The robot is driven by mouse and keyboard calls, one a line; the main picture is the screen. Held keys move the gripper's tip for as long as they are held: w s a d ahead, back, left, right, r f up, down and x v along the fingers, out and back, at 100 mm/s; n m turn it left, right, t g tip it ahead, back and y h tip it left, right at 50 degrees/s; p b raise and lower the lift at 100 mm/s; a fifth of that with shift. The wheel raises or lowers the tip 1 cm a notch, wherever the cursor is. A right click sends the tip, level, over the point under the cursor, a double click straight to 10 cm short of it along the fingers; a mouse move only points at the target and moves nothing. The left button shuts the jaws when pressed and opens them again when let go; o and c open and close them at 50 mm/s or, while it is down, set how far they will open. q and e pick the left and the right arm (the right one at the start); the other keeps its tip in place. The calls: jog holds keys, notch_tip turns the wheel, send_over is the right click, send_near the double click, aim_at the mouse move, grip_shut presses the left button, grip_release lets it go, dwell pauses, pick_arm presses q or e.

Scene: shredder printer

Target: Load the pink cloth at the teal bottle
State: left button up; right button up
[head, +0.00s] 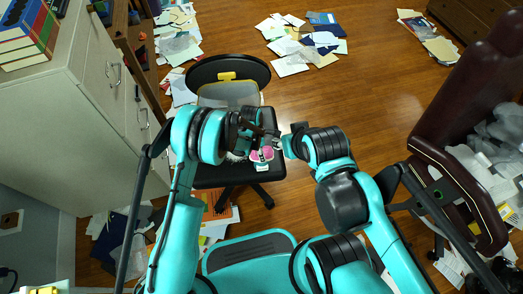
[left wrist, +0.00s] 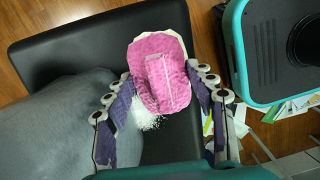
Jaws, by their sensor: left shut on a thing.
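The pink cloth (head: 262,154) shows over the black chair seat (head: 205,176) in the head view. In the left wrist view the pink cloth (left wrist: 160,78) is a rounded, folded pad with a pale edge and white fluff below it. My left gripper (head: 259,143) has its fingers on either side of it; in the left wrist view the gripper (left wrist: 162,112) is shut on the cloth. A small teal patch (head: 252,115) shows beside my left wrist; I cannot tell whether it is the teal bottle. My right gripper (head: 282,143) is close to the left one, its fingers too small to read.
A grey rounded thing (left wrist: 62,125) lies on the seat, lower left in the left wrist view. A grey drawer cabinet (head: 100,75) stands left of the chair. Papers (head: 305,45) are scattered on the wooden floor. A dark red armchair (head: 470,100) stands at right. The floor between is mostly clear.

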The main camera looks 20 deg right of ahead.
aim_at(264, 149)
dwell(0.3)
pick_arm(q)
jog(key=shift+r+p, duration=1.65)
jog(key=shift+r, duration=1.8)
